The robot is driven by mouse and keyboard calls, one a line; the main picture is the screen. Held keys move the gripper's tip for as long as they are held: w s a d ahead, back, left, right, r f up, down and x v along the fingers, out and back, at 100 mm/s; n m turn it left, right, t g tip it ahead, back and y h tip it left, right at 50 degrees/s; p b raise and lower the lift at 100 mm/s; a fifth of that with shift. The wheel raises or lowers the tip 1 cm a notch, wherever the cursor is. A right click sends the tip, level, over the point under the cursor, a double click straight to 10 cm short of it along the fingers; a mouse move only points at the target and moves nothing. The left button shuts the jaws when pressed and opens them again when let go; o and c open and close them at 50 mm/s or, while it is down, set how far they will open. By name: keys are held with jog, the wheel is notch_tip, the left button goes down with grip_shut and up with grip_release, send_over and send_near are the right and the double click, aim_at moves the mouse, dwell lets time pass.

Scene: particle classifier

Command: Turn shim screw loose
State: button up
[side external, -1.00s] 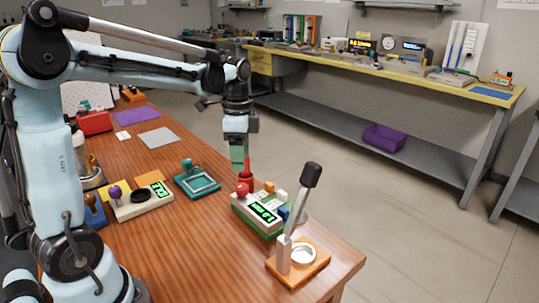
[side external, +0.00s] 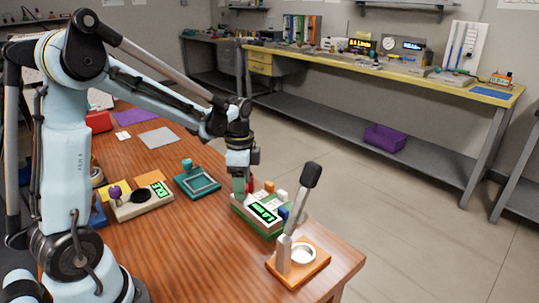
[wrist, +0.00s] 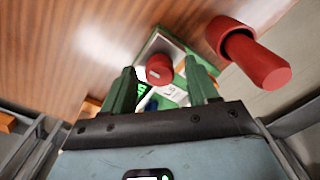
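A green-and-white box (side external: 258,217) with a lit green display stands near the right end of the table. In the wrist view a round red knob (wrist: 159,69) with a pale mark shows at the box, between my fingertips. It looks like the shim screw, but no label confirms this. My gripper (side external: 239,192) points down at the left part of the box in the side view and hides the knob there. In the wrist view my gripper's green fingers (wrist: 163,85) are apart, one either side of the knob, with gaps showing. Contact cannot be seen.
A larger red cylinder with a thick peg (wrist: 250,52) shows close to the right finger. An orange-based lever press (side external: 297,262) stands just right of the box. A teal frame (side external: 197,183) and a cream device (side external: 142,203) lie to the left. The front table is clear.

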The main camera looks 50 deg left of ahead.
jog(key=c, duration=1)
jog(key=n, duration=0.4)
jog(key=shift+n, duration=0.4)
jog(key=n, duration=0.4)
jog(key=shift+n, duration=0.3)
jog(key=n, duration=0.4)
jog(key=shift+n, duration=0.3)
jog(key=shift+a+n, duration=0.1)
jog(key=shift+n, duration=1.8)
